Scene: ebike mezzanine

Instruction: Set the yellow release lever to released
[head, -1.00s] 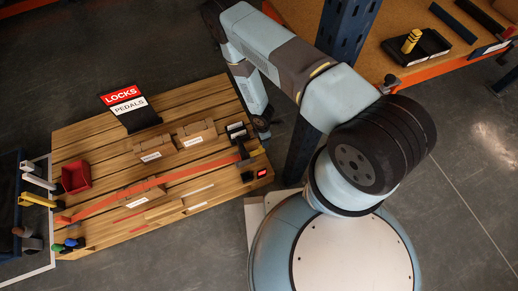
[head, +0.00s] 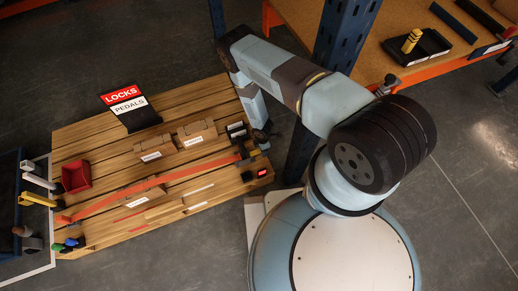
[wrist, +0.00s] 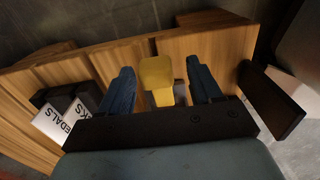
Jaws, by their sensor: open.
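A yellow lever (wrist: 157,73) shows between the two blue fingers of my gripper (wrist: 160,66) in the wrist view. The fingers are apart, with gaps on both sides of the lever. In the head view my gripper (head: 262,136) is low over the right end of the wooden pallet, at the buckle end of an orange strap (head: 130,196). The lever is mostly hidden there by my gripper and wrist. I cannot tell its exact angle.
Small cartons (head: 196,133) lie on the pallet (head: 100,150), with a LOCKS/PEDALS sign (head: 128,105) behind and a red bin (head: 76,177) at left. Another yellow part (head: 38,200) is on the far left frame. A blue rack post (head: 345,35) stands close to my arm.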

